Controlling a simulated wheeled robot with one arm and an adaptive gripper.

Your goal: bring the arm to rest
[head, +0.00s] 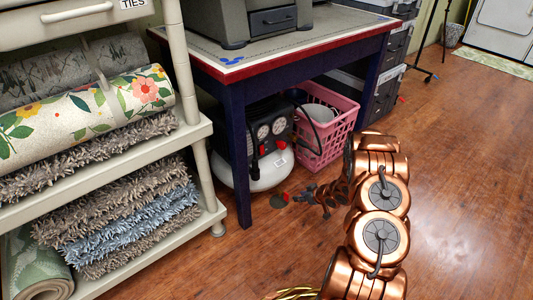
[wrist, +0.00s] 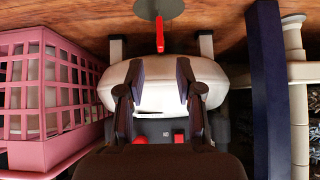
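My copper-coloured arm reaches low over the wooden floor in the head view. My gripper (head: 302,197) is at its far end, in front of the table's underside. In the wrist view, my gripper (wrist: 159,75) has its two dark fingers apart, with nothing held between them. Beyond the fingers is the white tank of an air compressor (wrist: 150,95); I cannot tell the exact gap. The compressor also shows under the table in the head view (head: 268,172).
A grey disc with a red handle (wrist: 158,32) is near the compressor. A pink basket (head: 326,130) stands beside it. A dark table leg (head: 237,155) and a shelf of rugs (head: 120,205) are at left. Floor at right (head: 465,180) is clear.

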